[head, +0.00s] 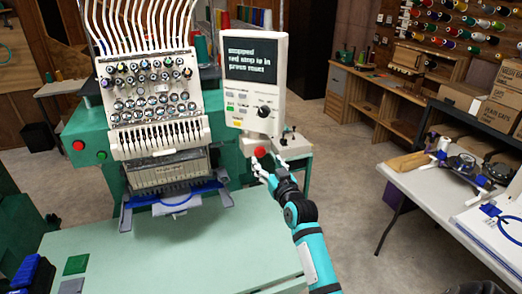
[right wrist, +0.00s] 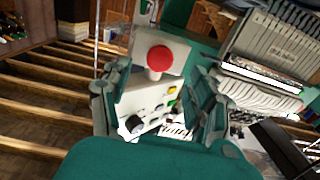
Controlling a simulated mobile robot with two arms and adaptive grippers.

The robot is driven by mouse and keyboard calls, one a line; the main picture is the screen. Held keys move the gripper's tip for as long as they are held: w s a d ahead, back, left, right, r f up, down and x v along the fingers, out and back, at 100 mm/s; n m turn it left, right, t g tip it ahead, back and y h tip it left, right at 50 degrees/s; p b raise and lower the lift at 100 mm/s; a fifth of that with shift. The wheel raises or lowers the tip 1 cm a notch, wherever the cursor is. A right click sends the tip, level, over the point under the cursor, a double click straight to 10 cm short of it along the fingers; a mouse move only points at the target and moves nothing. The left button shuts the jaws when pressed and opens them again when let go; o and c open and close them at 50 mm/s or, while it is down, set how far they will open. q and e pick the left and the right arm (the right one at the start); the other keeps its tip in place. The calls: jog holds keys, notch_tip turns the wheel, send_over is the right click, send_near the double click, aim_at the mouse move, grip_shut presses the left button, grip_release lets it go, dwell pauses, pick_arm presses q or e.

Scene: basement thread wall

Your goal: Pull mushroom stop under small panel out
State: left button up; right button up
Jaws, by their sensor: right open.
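The red mushroom stop (head: 260,152) sits under the small panel (head: 252,85), whose screen shows light text. In the right wrist view the stop (right wrist: 159,60) is a round red head on a short stem, on the underside of the pale panel housing (right wrist: 178,50). My right gripper (head: 269,162) is open, with its fingers close around the stop in the head view. In the right wrist view its fingers (right wrist: 160,100) stand apart on both sides of the stop, with a gap to each. Contact is not visible. My left gripper is not in view.
The embroidery machine (head: 155,90) with many thread tubes stands left of the panel. A green table (head: 180,240) lies in front of it. Another red button (head: 78,146) and a green one are on the machine's left side. A white table (head: 440,190) stands at right.

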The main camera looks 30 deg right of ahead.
aim_at(261, 153)
jog(key=p+x, duration=0.1)
jog(key=x, duration=0.5)
grip_shut()
dwell(0.4)
